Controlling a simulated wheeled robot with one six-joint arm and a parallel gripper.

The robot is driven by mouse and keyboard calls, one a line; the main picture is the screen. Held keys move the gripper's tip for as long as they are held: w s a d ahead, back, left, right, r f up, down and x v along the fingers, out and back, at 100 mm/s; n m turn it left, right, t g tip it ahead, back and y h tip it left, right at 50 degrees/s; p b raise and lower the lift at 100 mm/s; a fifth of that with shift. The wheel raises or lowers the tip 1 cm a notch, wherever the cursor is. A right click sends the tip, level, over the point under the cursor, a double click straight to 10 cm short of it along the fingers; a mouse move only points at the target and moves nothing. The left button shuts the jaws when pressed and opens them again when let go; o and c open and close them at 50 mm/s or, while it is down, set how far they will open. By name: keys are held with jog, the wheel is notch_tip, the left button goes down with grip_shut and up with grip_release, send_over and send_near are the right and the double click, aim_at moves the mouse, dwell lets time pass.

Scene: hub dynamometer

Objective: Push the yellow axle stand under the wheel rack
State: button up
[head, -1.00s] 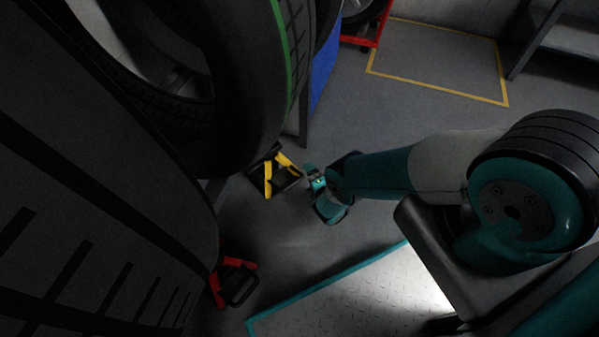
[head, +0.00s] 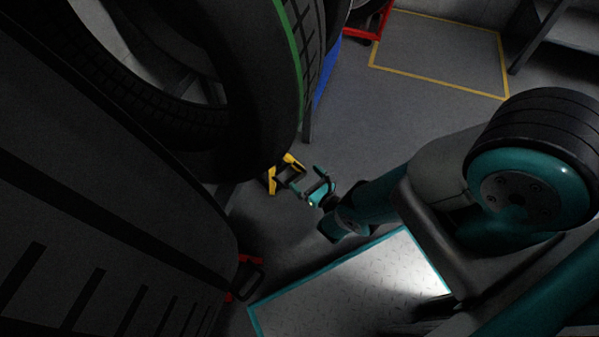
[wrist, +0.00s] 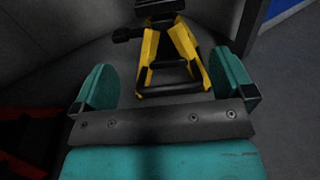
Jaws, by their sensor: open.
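The yellow axle stand (head: 285,172) stands on the floor at the edge of the wheel rack, partly hidden behind a large tyre in the head view. In the wrist view the yellow axle stand (wrist: 172,55) is upright just beyond my fingers, with a black top and black base bars. My gripper (head: 307,186) is low near the floor, to the right of the stand. It is open and empty, with teal fingers (wrist: 168,88) spread wide. Whether it touches the stand I cannot tell. Big dark tyres (head: 250,90) of the wheel rack fill the left; its frame is mostly hidden.
A red stand (head: 245,278) is on the floor below the tyres, partly hidden. A teal-edged metal plate (head: 350,285) lies at the front. A dark post (head: 307,125) stands behind the yellow stand. Open floor (head: 400,125) lies to the right.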

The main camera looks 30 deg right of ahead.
jog(key=b+x, duration=0.4)
jog(key=x, duration=0.1)
jog(key=b+x, duration=0.9)
jog(key=x, duration=0.1)
jog(key=shift+w+a+f, duration=0.15)
jog(key=shift+w+f, duration=0.15)
jog(key=shift+w+a+r+b, duration=0.15)
jog(key=shift+w+b, duration=0.4)
jog(key=shift+b, duration=0.45)
jog(key=shift+w+a+r+b, duration=0.15)
jog(key=shift+w+b, duration=0.1)
jog(key=shift+b, duration=0.15)
